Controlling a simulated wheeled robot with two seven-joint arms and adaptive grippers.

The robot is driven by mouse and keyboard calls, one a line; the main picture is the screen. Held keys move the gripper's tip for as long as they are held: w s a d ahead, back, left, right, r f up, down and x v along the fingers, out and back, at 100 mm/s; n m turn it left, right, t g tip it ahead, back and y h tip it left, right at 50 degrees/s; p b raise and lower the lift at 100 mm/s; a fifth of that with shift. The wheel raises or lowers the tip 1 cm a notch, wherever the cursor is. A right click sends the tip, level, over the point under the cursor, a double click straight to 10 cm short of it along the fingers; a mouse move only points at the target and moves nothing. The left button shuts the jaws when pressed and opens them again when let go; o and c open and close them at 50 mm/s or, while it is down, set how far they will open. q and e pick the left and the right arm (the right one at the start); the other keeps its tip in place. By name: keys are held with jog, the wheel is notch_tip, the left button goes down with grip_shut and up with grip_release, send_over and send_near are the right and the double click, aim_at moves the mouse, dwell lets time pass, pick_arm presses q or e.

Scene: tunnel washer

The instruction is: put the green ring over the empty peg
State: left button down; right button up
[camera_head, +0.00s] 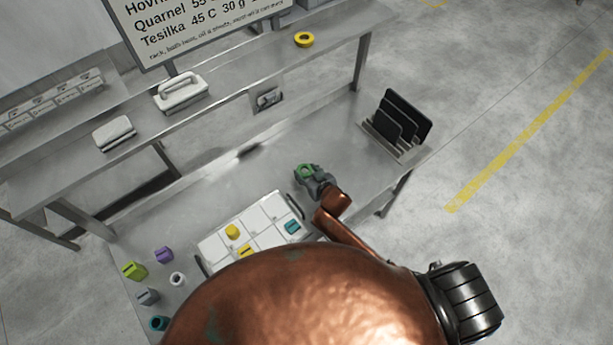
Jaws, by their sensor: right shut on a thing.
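My right gripper (308,176) is over the back right part of the grey bench, to the right of the white tray. It is shut on the green ring (304,168), which shows as a small green band at the fingertips and is partly hidden by them. I cannot tell whether the ring touches the bench. I cannot make out an empty peg; my copper arm hides much of the front of the bench. My left gripper is not in view.
A white compartment tray (212,246) holds yellow and teal pieces. Several coloured pieces, including a purple block (163,255), lie left of it. A rack with black plates (397,122) stands at right. A yellow ring (304,40) lies on the upper shelf.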

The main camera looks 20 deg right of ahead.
aim_at(307, 176)
notch_tip(307, 176, down, 3)
jog(key=shift+r, duration=0.1)
jog(key=shift+f, duration=0.2)
jog(key=o, duration=1.2)
jog(key=shift+r, duration=0.1)
